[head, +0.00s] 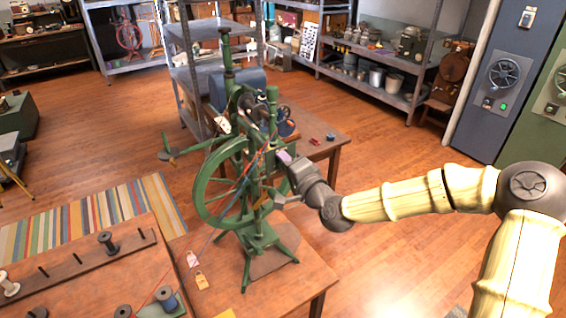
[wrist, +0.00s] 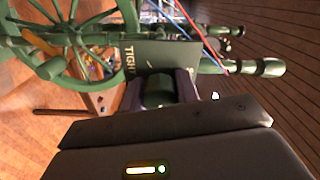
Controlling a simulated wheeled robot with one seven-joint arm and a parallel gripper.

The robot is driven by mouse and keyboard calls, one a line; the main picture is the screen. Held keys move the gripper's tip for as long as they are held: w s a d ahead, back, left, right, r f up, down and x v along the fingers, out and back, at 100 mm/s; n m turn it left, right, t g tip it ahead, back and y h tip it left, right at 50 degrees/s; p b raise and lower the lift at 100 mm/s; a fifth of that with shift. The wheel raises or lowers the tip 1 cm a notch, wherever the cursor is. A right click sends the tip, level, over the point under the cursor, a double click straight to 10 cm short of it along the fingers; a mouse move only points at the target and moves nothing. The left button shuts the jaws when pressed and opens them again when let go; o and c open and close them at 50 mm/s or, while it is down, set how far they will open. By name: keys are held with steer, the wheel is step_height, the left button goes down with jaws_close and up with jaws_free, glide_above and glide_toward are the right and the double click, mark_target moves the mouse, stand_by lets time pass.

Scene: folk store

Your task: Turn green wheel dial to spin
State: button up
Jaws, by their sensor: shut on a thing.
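A green spinning wheel stands upright on a wooden table, with its large spoked green wheel (head: 202,192) on the left side. The wheel also shows at the upper left of the wrist view (wrist: 83,62). My gripper (head: 284,159) reaches in from the right to the frame beside the wheel. In the wrist view my gripper (wrist: 161,88) is shut on a dark green part, seemingly the dial (wrist: 160,82), at a dark plate (wrist: 165,53) with lettering starting "TIGH". The fingers hide most of the dial. Red and blue strands run past the plate.
The wheel's table (head: 275,292) also carries yellow and pink tags. A bench with thread spools (head: 106,243) is at the lower left. Another wooden table (head: 320,125) stands behind. Metal shelves (head: 370,85) line the back. Open floor lies to the right.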

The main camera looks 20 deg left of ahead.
steer(key=m, duration=0.6)
steer(key=shift+f+b, duration=0.1)
steer(key=shift+b, duration=0.3)
steer(key=o, duration=1)
steer(key=shift+b+v, duration=2.7)
steer(key=shift+v, duration=6.05)
